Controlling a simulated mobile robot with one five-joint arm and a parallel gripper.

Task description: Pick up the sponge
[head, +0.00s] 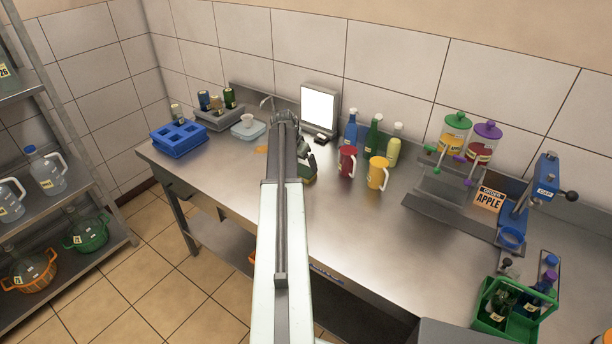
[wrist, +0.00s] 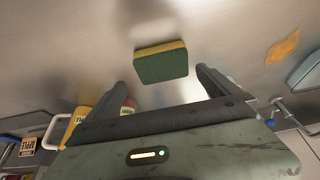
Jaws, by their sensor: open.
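The sponge (wrist: 160,64) lies on the steel counter, its dark green side and yellow edge facing the wrist camera. In the head view the sponge (head: 310,179) shows only in part, beside my arm and just below my gripper (head: 307,157). In the wrist view my gripper (wrist: 161,79) is open. The sponge appears centred just beyond the gap between the two fingertips, and nothing is held. Whether the fingertips reach down to its height I cannot tell.
An orange spill (wrist: 283,47) lies on the counter near the sponge. A red jug (head: 346,161) and a yellow jug (head: 377,173) stand to the right, with bottles (head: 373,135) behind. A blue crate (head: 179,140) sits at the left. The counter's right-front middle is clear.

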